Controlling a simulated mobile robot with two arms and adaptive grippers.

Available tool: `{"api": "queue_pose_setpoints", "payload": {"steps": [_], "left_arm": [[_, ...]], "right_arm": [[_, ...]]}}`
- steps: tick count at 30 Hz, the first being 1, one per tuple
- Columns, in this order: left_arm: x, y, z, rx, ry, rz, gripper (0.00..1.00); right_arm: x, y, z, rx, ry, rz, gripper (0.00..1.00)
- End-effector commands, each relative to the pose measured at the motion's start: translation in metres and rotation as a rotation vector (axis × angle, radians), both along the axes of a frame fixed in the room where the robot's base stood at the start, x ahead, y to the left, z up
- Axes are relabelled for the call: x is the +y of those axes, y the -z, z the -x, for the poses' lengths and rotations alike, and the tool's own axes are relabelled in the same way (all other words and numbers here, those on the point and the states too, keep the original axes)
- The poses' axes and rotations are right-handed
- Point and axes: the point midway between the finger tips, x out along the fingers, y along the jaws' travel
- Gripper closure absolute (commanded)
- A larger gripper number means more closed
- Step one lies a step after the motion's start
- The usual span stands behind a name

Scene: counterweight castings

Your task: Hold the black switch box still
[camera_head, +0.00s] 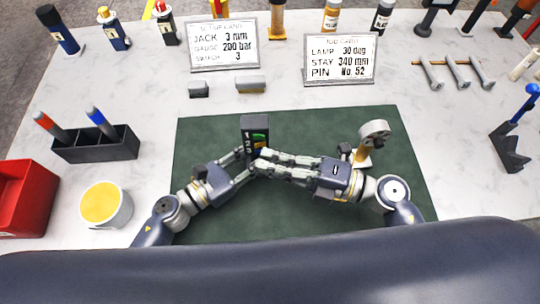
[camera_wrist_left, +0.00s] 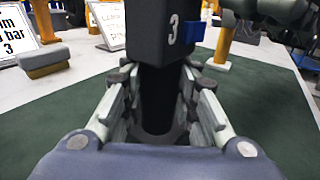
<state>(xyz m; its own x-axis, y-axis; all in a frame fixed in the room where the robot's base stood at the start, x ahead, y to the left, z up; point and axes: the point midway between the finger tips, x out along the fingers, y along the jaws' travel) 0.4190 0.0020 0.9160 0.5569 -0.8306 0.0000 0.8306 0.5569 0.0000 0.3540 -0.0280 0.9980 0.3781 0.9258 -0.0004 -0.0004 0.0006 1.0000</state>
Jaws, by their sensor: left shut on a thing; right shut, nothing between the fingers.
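The black switch box (camera_head: 254,126) stands upright on the green mat (camera_head: 330,122), with small coloured parts on its face. In the left wrist view the box (camera_wrist_left: 155,30) shows a white 3 and a blue part (camera_wrist_left: 196,54) on its side. My left gripper (camera_head: 246,163) is shut on the box's dark lower post (camera_wrist_left: 158,95), one finger on each side. My right gripper (camera_head: 260,163) is shut and empty, its fingertips at the front of the box; I cannot tell whether they touch it. The right fingers hide part of the box's lower face.
A tan stand with a grey round head (camera_head: 374,132) is behind my right wrist. A black holder (camera_head: 95,146), a yellow-filled cup (camera_head: 106,205) and a red bin (camera_head: 24,198) are at left. Two printed cards (camera_head: 222,45) (camera_head: 340,58) stand behind the mat. The mat's right part is mostly clear.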

Motion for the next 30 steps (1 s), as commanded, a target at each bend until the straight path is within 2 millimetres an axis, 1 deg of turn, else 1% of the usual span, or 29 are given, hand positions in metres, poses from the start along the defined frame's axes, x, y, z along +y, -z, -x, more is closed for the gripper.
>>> {"api": "queue_pose_setpoints", "payload": {"steps": [5, 15, 19, 23, 30], "left_arm": [[0.000, 0.000, 0.000, 0.000, -0.001, 0.000, 1.00], [0.000, 0.000, 0.000, -0.001, -0.001, 0.001, 1.00], [0.000, 0.000, 0.000, -0.001, -0.001, 0.001, 1.00], [0.000, 0.000, 0.000, -0.001, 0.000, 0.000, 1.00], [-0.001, 0.000, 0.000, -0.001, 0.002, 0.000, 1.00]], "right_arm": [[0.003, 0.000, -0.007, 0.001, -0.001, -0.001, 1.00], [0.003, 0.000, -0.008, 0.001, 0.001, 0.000, 1.00], [0.007, 0.000, -0.009, 0.001, 0.038, 0.001, 1.00], [0.012, 0.000, -0.011, 0.004, 0.121, -0.002, 1.00], [0.009, 0.000, -0.014, 0.000, 0.117, 0.001, 1.00]]}}
